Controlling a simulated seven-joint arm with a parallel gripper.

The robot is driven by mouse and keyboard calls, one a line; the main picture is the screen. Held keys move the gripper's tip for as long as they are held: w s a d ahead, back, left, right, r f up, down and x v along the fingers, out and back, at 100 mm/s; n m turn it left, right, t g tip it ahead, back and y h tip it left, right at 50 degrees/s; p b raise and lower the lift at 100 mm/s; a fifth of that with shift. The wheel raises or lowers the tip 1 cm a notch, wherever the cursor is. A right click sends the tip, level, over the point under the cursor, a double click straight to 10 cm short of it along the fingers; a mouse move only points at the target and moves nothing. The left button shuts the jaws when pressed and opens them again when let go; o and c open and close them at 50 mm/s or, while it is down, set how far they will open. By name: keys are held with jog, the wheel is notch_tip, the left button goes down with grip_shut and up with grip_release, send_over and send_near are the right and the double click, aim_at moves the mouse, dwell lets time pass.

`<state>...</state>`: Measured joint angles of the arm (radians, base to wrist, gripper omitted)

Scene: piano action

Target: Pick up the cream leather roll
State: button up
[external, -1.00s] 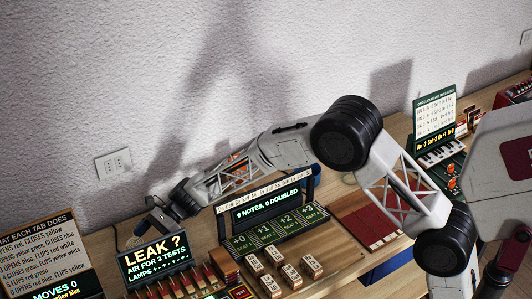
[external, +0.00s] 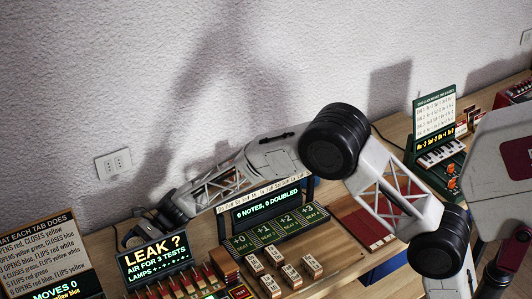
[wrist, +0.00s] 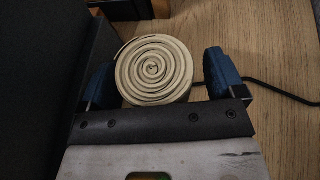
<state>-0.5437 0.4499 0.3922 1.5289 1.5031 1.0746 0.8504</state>
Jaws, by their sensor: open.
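The cream leather roll (wrist: 153,70) shows its spiral end in the wrist view, on the wooden desk. My gripper (wrist: 160,76) is open, with one blue-padded finger on each side of the roll. In the external view my gripper (external: 132,234) is low behind the LEAK display, partly hidden. The roll cannot be made out there.
A dark panel (wrist: 40,70) stands close to the left finger in the wrist view. A black cable (wrist: 285,93) runs along the desk at right. The LEAK display (external: 155,258) stands in front of my gripper, and the wall (external: 60,130) lies behind.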

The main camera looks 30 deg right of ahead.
dwell(0.4)
jog(key=c, duration=1.1)
jog(key=shift+o, duration=0.2)
jog(key=shift+r, duration=5)
